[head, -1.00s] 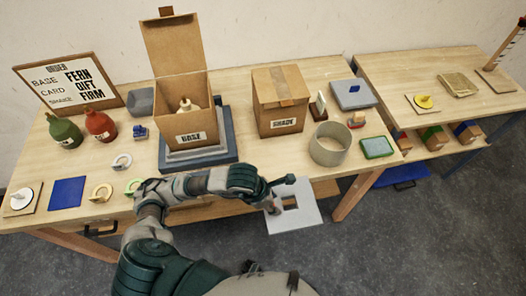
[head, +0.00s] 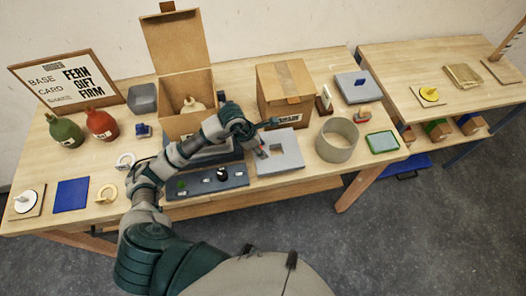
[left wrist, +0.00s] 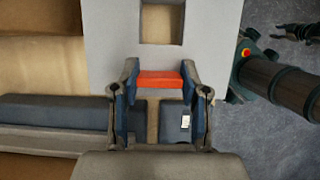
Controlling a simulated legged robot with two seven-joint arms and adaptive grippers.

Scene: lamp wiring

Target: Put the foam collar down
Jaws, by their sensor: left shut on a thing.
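The foam collar (head: 290,160) is a flat light grey square with a square hole. It is at the table's front part, between the BASE box and the round ring. My left gripper (head: 262,153) is shut on its red tab. In the left wrist view the collar (left wrist: 215,45) lies ahead of the fingers, and the orange-red tab (left wrist: 160,80) is between the fingertips (left wrist: 162,92). I cannot tell whether the collar touches the tabletop. A dark gripper-like shape, perhaps my right gripper (left wrist: 298,32), shows small at the upper right; its jaws are unclear.
The open BASE box (head: 183,78) stands behind my left arm. A dark tray (head: 235,180) with small parts is left of the collar. The closed SHADE box (head: 285,92) stands behind it. The round ring (head: 337,141) and green-rimmed pad (head: 382,142) are to its right.

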